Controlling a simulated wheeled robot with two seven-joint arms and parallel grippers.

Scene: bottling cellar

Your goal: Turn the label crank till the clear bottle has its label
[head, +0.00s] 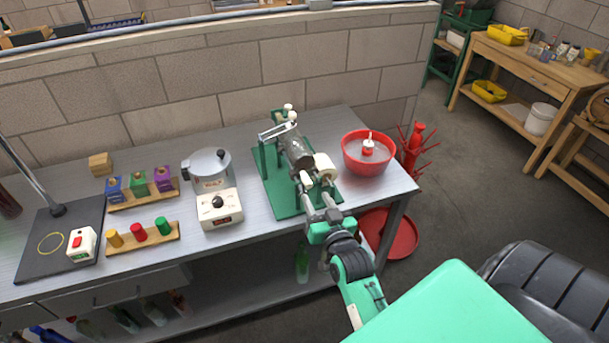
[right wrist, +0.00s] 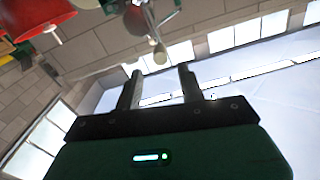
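The green label machine (head: 276,196) stands on the grey bench, with the clear bottle (head: 296,150) lying across it. A white label roll (head: 326,167) sits at its right front. A pale crank knob (head: 306,180) shows at the machine's front, and a pale knob (right wrist: 160,53) also shows in the right wrist view, just beyond the fingertips. My right gripper (head: 318,196) is at the machine's front edge, close to the crank. Its two fingers (right wrist: 160,78) are apart with nothing seen between them. Whether the bottle carries a label cannot be told. My left gripper is out of view.
A red bowl (head: 367,154) stands right of the machine. A white device with a round pan (head: 207,171) stands left, then wooden racks (head: 145,238) with coloured pieces. A red stand (head: 414,145) and red basin (head: 392,234) are off the bench's right end.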

